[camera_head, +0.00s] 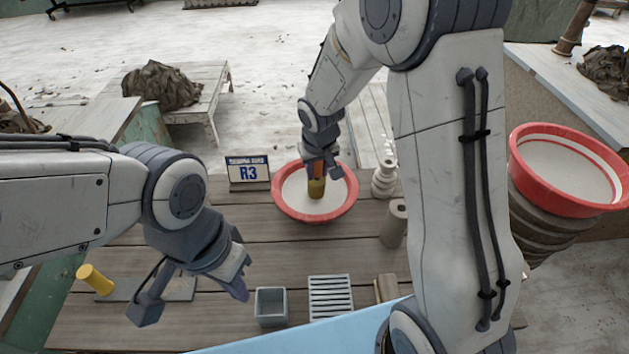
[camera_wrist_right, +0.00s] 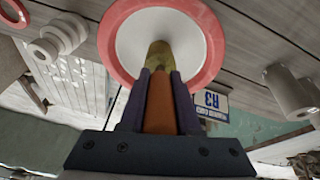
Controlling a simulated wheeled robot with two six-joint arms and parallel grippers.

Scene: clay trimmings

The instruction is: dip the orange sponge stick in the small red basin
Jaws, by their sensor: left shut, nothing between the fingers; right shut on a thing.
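The small red basin (camera_head: 346,205) has a red rim and a white inside and stands on the table near the middle of the head view; it also shows in the right wrist view (camera_wrist_right: 207,40). My right gripper (camera_head: 319,172) is shut on the orange handle of the sponge stick (camera_wrist_right: 159,112). The stick points down, its olive-yellow sponge end (camera_head: 316,189) within the basin's outline. I cannot tell whether the sponge touches the bottom. My left gripper (camera_head: 238,287) is shut and empty above the table's front left.
A sign "R3" (camera_head: 248,172) stands left of the basin. Pale stacked rings (camera_head: 384,180) and a cylinder (camera_head: 394,222) stand to its right. A grey box (camera_head: 271,307), a slatted rack (camera_head: 330,297) and a yellow cylinder (camera_head: 95,279) are nearer. A larger red basin (camera_head: 522,180) is far right.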

